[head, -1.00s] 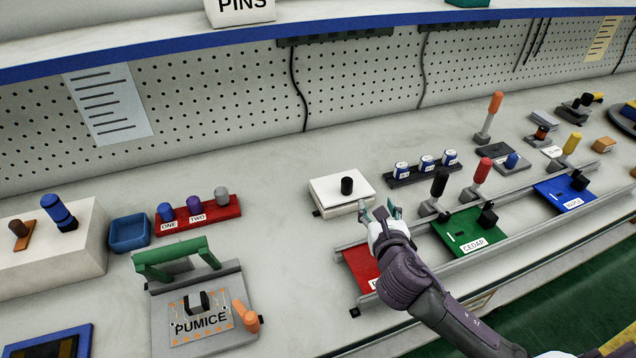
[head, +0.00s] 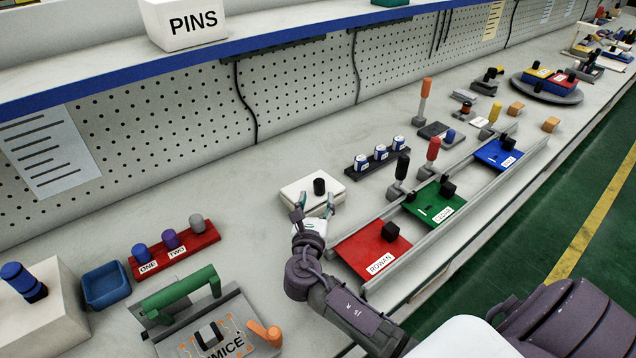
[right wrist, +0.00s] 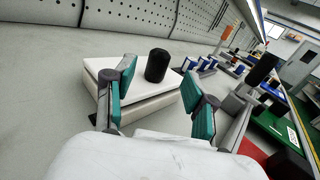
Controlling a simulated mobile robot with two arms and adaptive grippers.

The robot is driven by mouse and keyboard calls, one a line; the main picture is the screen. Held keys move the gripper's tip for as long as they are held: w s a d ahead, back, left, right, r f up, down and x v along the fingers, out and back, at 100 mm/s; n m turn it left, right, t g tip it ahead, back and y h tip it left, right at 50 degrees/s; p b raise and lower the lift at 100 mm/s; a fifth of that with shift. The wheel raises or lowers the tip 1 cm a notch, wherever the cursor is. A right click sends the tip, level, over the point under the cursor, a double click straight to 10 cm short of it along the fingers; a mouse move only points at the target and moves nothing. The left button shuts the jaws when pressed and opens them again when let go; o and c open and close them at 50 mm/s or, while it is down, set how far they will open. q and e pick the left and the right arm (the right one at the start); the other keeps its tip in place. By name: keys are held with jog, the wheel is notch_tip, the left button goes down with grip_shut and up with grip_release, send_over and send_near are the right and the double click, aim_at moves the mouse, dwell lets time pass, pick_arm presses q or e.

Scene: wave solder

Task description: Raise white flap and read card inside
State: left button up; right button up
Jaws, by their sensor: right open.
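The white flap (head: 301,195) is the lid of a low white box on the bench, with an upright black knob (head: 319,186) on top. It looks closed, and any card inside is hidden. In the right wrist view the white flap (right wrist: 105,70) and its black knob (right wrist: 157,65) lie just ahead of the fingers. My right gripper (head: 315,205) is open at the front edge of the box. In the right wrist view its teal fingertips (right wrist: 160,90) are spread wide, with the knob beyond and between them, apart from both. My left gripper is not in view.
A rail to the right holds a red ROWAN board (head: 365,247), a green CEDAR board (head: 430,211) and a blue board (head: 485,152). A black rack of white-and-blue cans (head: 362,174) stands behind the box. A red ONE/TWO rack (head: 200,243) and green-handled fixture (head: 165,292) are left.

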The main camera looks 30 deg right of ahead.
aim_at(318, 187)
jog(key=x, duration=0.6)
jog(key=shift+w+d, duration=0.1)
jog(key=shift+w, duration=0.1)
grip_shut()
